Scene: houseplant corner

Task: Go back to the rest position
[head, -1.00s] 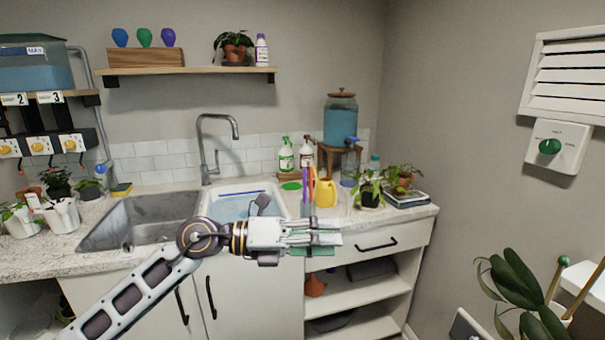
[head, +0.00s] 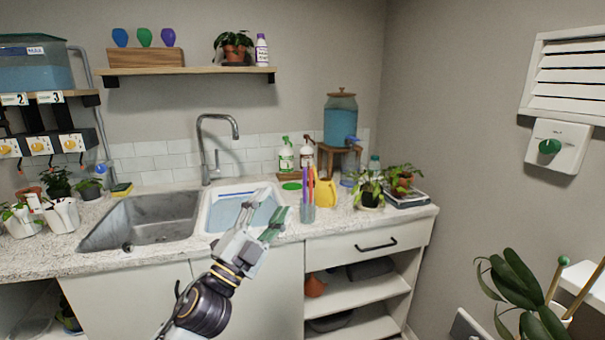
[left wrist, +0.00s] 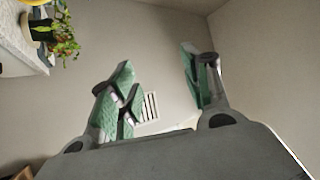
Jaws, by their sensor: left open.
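My left gripper (head: 259,218) is in front of the counter in the head view, pointing up and to the right, its fingertips over the front of the blue-and-white tray. In the left wrist view its two green-padded fingers (left wrist: 160,95) stand wide apart with nothing between them. Beyond them are bare wall and a white vent (left wrist: 149,107). My right gripper is in neither view.
The counter holds a steel sink (head: 150,218), a blue-and-white tray (head: 212,222), a clear cup of coloured sticks (head: 308,212), a yellow watering can (head: 326,190) and potted plants (head: 370,199). A drawer (head: 350,248) and open shelves are below right. A large-leaved plant (head: 515,280) stands at lower right.

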